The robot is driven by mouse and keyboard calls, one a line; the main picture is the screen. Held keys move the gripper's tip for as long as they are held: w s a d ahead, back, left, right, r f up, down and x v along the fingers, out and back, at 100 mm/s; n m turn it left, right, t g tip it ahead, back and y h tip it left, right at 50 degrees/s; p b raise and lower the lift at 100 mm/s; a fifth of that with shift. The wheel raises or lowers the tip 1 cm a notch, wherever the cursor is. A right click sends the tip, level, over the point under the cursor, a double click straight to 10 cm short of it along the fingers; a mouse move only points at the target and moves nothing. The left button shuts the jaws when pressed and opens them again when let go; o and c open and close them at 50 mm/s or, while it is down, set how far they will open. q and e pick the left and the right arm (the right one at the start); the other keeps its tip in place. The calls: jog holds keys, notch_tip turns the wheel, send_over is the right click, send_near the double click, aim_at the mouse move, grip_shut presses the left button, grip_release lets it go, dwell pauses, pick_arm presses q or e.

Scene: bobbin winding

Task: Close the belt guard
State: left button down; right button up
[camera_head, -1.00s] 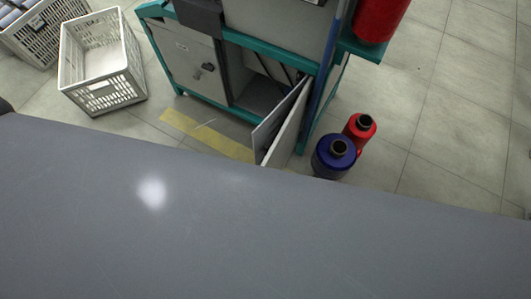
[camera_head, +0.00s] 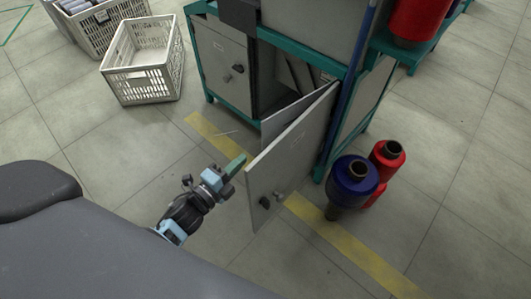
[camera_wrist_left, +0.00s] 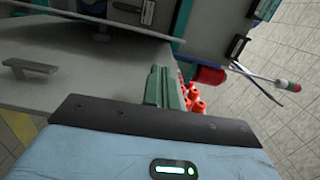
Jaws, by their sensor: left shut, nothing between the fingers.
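The belt guard (camera_head: 288,160) is a grey hinged door panel at the right side of the machine's lower cabinet. It stands swung open toward me, with a black knob (camera_head: 265,202) low on its face. In the left wrist view the guard (camera_wrist_left: 90,82) fills the left, with a grey handle (camera_wrist_left: 28,66). My left gripper (camera_head: 236,163) is shut and empty at the guard's free edge; I cannot tell whether it touches. Its green fingers also show in the left wrist view (camera_wrist_left: 160,88). My right gripper is out of view.
A second cabinet door (camera_head: 222,68) is shut on the left. A blue bobbin cone (camera_head: 352,178) and a red cone (camera_head: 386,158) stand right of the guard. A white crate (camera_head: 142,84) stands at the upper left. Yellow tape (camera_head: 352,250) crosses the floor.

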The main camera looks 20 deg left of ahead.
aim_at(262, 139)
pick_arm(q)
jog(key=shift+w, duration=0.15)
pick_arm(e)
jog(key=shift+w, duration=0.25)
pick_arm(q)
jog(key=shift+w, duration=0.1)
